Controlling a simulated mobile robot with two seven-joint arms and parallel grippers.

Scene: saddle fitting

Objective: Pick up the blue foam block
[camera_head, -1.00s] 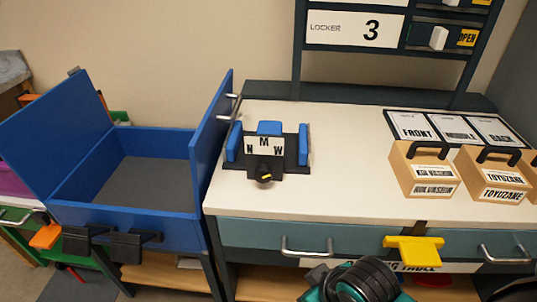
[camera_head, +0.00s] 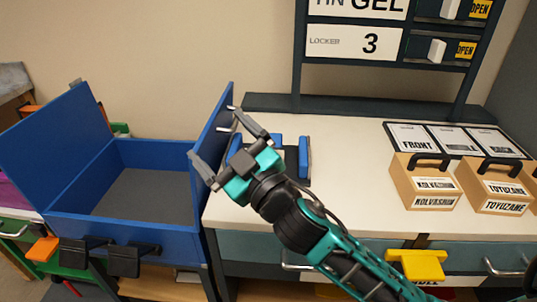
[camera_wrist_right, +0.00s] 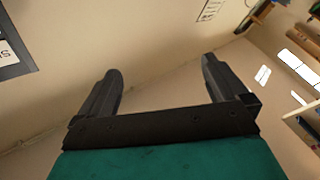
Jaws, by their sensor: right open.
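Blue foam pieces sit in a dark fixture on the white worktop in the head view. The right blue piece (camera_head: 304,157) stands upright, and a back blue piece (camera_head: 275,140) shows partly. A left blue piece (camera_head: 234,146) is partly hidden behind my gripper. I cannot tell which one is the foam block. My right gripper (camera_head: 217,138) is open and empty, its fingers pointing up and left. In the picture it overlaps the fixture's left side and the blue box's raised right panel. My left gripper is out of view.
A blue open box (camera_head: 130,190) with raised panels stands left of the worktop (camera_head: 350,165). Wooden cases (camera_head: 430,185) with black handles stand at the right, before labelled cards (camera_head: 455,140). A yellow clip (camera_head: 416,264) sticks out at the front edge. The worktop's middle is clear.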

